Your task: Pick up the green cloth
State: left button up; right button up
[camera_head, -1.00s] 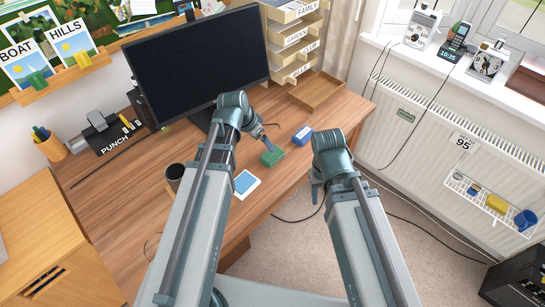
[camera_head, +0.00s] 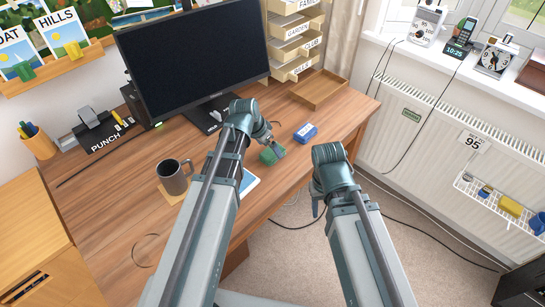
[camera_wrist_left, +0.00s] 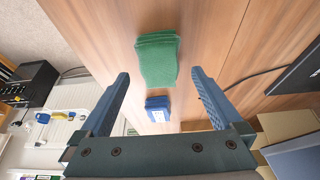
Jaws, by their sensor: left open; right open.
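The green cloth (camera_head: 268,156) lies folded on the wooden desk, near its front edge. In the left wrist view the cloth (camera_wrist_left: 157,60) lies ahead of the open fingers, roughly centred between them. My left gripper (camera_head: 277,147) is close beside the cloth in the head view, partly in front of it. In the left wrist view my left gripper (camera_wrist_left: 160,98) is open with nothing between its fingers. My right gripper (camera_head: 317,200) is beyond the desk's front edge, away from the cloth, and mostly hidden by its own arm.
A blue box (camera_head: 305,133) lies on the desk just right of the cloth. A dark mug (camera_head: 173,178), a blue-and-white pad (camera_head: 248,183) and the monitor (camera_head: 195,60) surround the left arm.

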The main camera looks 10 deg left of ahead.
aim_at(272, 151)
pick_arm(q)
jog(key=b+x, duration=0.2)
jog(key=x, duration=0.1)
jog(key=shift+w+f, duration=0.1)
jog(key=shift+f, duration=0.2)
jog(key=shift+r, duration=0.1)
pick_arm(e)
notch_tip(272, 151, down, 3)
jog(key=shift+f, duration=0.15)
pick_arm(q)
jog(key=c, duration=1.2)
jog(key=shift+c, duration=0.2)
jog(key=shift+r, duration=0.15)
